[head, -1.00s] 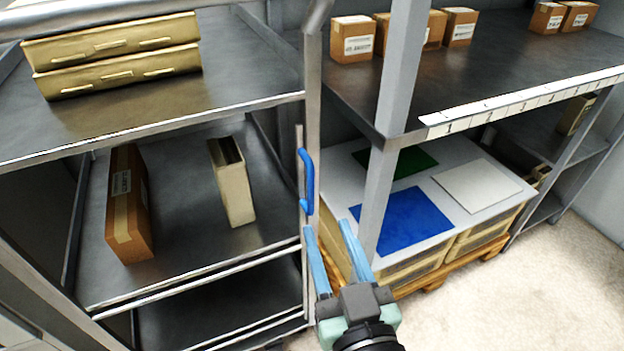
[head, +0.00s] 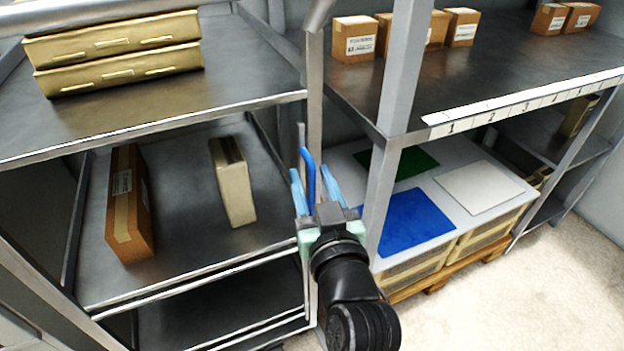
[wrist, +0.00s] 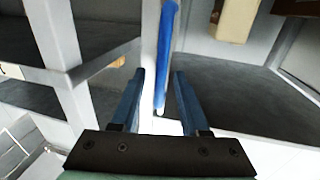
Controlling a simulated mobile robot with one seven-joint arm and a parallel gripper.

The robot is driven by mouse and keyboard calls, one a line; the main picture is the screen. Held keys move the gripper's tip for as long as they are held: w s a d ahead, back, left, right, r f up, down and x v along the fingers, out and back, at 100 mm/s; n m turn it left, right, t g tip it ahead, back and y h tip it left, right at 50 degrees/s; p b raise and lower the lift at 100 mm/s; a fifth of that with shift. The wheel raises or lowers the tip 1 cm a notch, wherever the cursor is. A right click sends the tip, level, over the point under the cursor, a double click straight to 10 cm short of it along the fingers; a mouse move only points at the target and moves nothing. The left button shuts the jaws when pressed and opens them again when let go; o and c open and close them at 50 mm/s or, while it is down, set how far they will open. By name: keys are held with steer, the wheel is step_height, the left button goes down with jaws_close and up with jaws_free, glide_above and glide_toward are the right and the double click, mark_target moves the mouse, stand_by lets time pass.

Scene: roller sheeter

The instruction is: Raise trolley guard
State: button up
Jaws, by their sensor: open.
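The trolley (head: 190,277) is a grey metal shelf unit on the left of the head view. A blue handle (head: 309,170) stands at its right front post, apparently part of the guard; the guard's full shape is hard to make out. My gripper (head: 315,182) is open, with its light blue fingers on either side of the handle. In the wrist view, the blue handle (wrist: 167,50) runs down from the top edge, and its lower end lies between my two open fingers (wrist: 157,85). A gap shows on both sides, so the fingers do not appear to press on it.
An orange-brown box (head: 127,205) and a beige box (head: 232,180) stand on the trolley's middle shelf. Two tan cartons (head: 112,52) lie above. A grey rack post (head: 392,120) stands close right of my gripper. Blue, green and white sheets lie beyond on a pallet stack.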

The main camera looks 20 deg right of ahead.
jaws_close()
stand_by(1.4)
